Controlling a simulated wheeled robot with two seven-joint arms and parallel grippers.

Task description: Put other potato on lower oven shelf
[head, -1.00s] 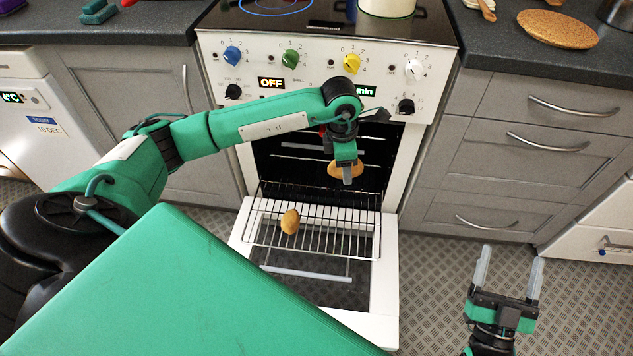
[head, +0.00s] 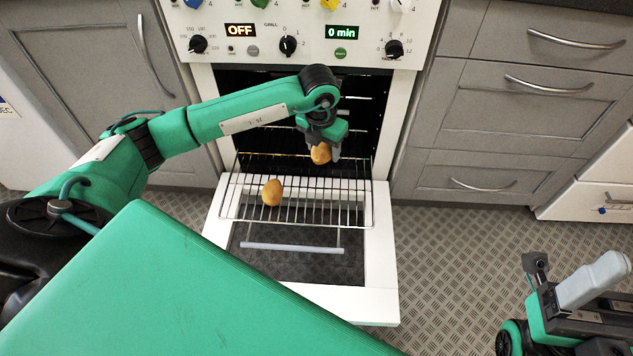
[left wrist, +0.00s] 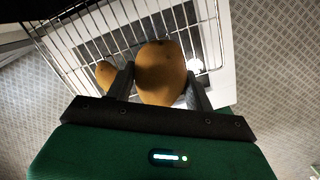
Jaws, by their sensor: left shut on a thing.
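My left gripper (head: 324,142) is shut on a brown potato (head: 320,154) and holds it above the back part of the pulled-out wire oven shelf (head: 340,205). Another potato (head: 272,192) rests on the shelf's left part, apart from the held one. The left wrist view shows the held potato (left wrist: 160,72) between the two fingers, with the shelf bars beneath and the other potato (left wrist: 106,74) to the left. My right gripper (head: 592,282) is at the lower right, away from the oven, seen side-on; its opening is hidden.
The oven door (head: 380,275) is folded down below the shelf. The oven cavity (head: 365,115) behind is dark, partly hidden by my left arm. Drawers (head: 520,100) stand to the right. The shelf's right part and the floor (head: 450,265) are clear.

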